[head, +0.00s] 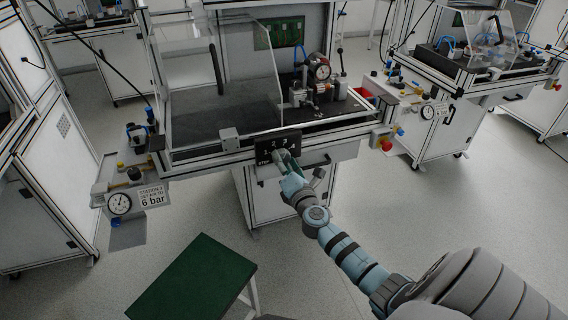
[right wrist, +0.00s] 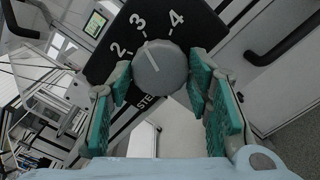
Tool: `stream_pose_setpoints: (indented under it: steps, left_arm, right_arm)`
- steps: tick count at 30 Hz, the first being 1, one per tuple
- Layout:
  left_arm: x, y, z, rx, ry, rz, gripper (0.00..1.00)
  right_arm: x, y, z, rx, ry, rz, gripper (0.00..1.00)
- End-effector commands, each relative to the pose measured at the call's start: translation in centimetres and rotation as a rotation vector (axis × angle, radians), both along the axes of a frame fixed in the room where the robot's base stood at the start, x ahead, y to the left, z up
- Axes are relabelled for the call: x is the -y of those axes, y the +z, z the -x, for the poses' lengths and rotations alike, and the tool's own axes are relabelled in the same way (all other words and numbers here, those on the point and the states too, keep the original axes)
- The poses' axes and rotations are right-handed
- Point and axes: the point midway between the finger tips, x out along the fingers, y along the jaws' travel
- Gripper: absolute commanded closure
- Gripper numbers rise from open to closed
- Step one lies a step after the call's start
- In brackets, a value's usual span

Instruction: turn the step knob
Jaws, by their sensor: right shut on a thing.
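The step knob (right wrist: 160,70) is a round grey knob with a white pointer line, on a dark plate (right wrist: 110,45) marked 2, 3 and 4. The pointer line points roughly at the 3. The plate also shows in the head view (head: 264,146), on the front edge of the middle test bench. My right gripper (right wrist: 162,82) has its green-padded fingers on either side of the knob and is shut on it. In the head view the right gripper (head: 284,156) covers most of the knob. My left gripper is not in view.
Above the plate is the bench (head: 210,138) with a clear guard (head: 220,80) and a dial gauge fixture (head: 318,75). A red and yellow button (head: 384,143) sits to the right. A green-topped stool (head: 195,280) stands in front. The floor around is mostly clear.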

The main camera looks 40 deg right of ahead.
Motion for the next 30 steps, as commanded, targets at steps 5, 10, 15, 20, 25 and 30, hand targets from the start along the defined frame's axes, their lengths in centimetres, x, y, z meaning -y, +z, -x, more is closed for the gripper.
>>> stream_pose_setpoints:
  steps: [5, 10, 15, 20, 25, 30]
  left_arm:
    - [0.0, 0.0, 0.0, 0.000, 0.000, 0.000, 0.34]
    - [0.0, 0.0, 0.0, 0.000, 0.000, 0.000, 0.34]
    - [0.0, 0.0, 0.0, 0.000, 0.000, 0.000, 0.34]
    - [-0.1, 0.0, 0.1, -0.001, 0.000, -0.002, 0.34]
    - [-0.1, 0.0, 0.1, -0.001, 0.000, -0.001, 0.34]
    - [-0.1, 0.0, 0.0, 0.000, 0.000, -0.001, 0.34]
  right_arm:
    - [0.0, -0.1, 0.0, -0.003, 0.000, -0.001, 0.82]
    - [0.0, -0.1, 0.0, -0.002, -0.001, 0.000, 0.37]
    - [0.0, -0.1, 0.0, -0.002, 0.000, 0.000, 0.34]
    - [-0.1, -0.1, 0.1, -0.001, 0.001, 0.002, 0.34]
    - [-0.9, -0.1, 2.5, -0.002, 0.002, 0.000, 0.34]
    - [-2.5, -0.2, 7.0, -0.004, 0.003, 0.001, 0.34]
